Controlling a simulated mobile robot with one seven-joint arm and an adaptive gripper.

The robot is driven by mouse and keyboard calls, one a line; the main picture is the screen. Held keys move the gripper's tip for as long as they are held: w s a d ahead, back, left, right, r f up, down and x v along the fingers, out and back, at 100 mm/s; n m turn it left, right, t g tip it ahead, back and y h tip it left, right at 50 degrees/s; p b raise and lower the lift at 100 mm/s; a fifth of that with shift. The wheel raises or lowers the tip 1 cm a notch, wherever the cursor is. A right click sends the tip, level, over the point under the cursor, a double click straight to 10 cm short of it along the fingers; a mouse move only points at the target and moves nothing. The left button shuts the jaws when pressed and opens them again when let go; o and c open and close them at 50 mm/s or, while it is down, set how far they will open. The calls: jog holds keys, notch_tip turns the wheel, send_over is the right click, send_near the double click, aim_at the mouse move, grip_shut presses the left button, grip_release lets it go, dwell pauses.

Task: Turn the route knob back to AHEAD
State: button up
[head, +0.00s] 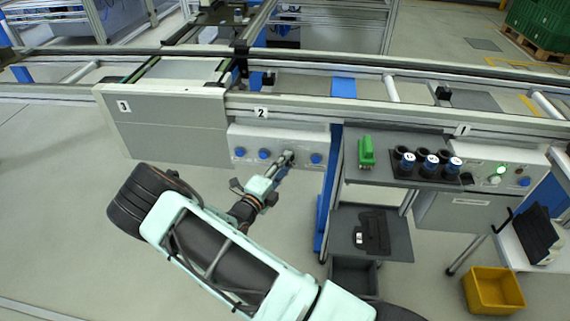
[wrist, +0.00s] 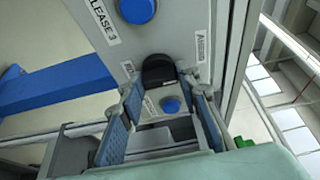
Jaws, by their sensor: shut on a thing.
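The route knob (wrist: 158,69) is black and sits on the grey face of the control box (head: 242,137) under the sign 2. In the wrist view, a label (wrist: 201,44) beside the knob is only partly legible. My gripper (wrist: 161,88) has its two blue-padded fingers on either side of the knob and is shut on it. In the head view, my gripper (head: 282,165) reaches the box between the blue buttons and covers most of the knob. The knob's exact pointing direction cannot be told.
A blue button (wrist: 137,9) near a "RELEASE 3" label and another blue button (wrist: 170,104) flank the knob. Right of the box stand a shelf with a green object (head: 366,152) and a second control box (head: 505,172). A yellow bin (head: 494,291) is on the floor.

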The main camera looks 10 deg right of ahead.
dwell(0.3)
jog(key=o, duration=1.2)
jog(key=shift+c, duration=0.2)
jog(key=v, duration=1.2)
